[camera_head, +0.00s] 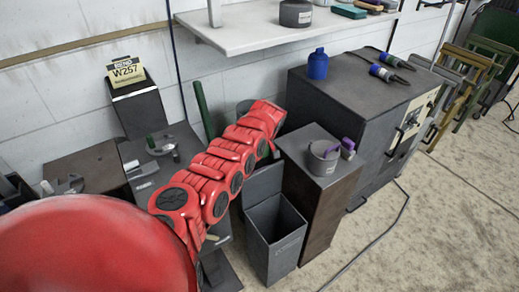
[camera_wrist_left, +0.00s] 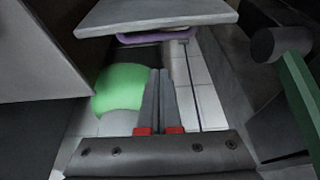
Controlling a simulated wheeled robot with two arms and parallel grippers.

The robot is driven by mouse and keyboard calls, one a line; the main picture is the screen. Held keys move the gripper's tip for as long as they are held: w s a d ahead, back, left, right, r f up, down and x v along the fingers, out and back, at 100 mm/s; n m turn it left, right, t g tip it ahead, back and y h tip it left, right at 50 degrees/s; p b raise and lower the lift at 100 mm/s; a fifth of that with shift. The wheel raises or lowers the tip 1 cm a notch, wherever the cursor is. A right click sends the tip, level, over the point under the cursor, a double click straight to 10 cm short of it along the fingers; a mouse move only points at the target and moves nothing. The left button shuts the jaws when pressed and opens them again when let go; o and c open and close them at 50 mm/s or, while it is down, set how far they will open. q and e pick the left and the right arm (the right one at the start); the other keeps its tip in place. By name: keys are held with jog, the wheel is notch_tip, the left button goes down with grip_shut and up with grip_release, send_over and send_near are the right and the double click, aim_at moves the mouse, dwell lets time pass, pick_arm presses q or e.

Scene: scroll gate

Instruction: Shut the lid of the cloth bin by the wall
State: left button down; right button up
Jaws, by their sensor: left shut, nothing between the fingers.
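The cloth bin is the grey, open-topped bin (camera_head: 274,240) on the floor in the head view. Its lid (camera_head: 263,183) stands up at the bin's back edge, so the dark inside shows. My red left arm reaches from the lower left over the area behind the lid, toward the wall. Its gripper is hidden in the head view. In the left wrist view the left gripper (camera_wrist_left: 160,78) is shut and empty, its fingers together. A grey panel (camera_wrist_left: 155,14) crosses the top of that view; I cannot tell whether it is the lid. My right gripper is not in view.
A brown-sided stand (camera_head: 306,205) with a grey mug (camera_head: 322,158) is right of the bin. A dark cabinet (camera_head: 350,110) stands behind it. A green pole (camera_head: 203,108) leans near the wall, also showing in the wrist view (camera_wrist_left: 294,90). The floor at the front right is mostly clear.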

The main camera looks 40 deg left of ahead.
aim_at(260, 182)
pick_arm(q)
jog(key=b+x, duration=0.1)
jog(key=x, duration=0.2)
jog(key=shift+d+f, duration=0.1)
jog(key=shift+f, duration=0.15)
jog(key=shift+d+r, duration=0.1)
jog(key=shift+d, duration=0.2)
jog(key=d, duration=0.1)
jog(key=s+d+p, duration=0.1)
jog(key=shift+s+d, duration=0.2)
jog(key=shift+d, duration=0.2)
jog(key=shift+f, duration=0.25)
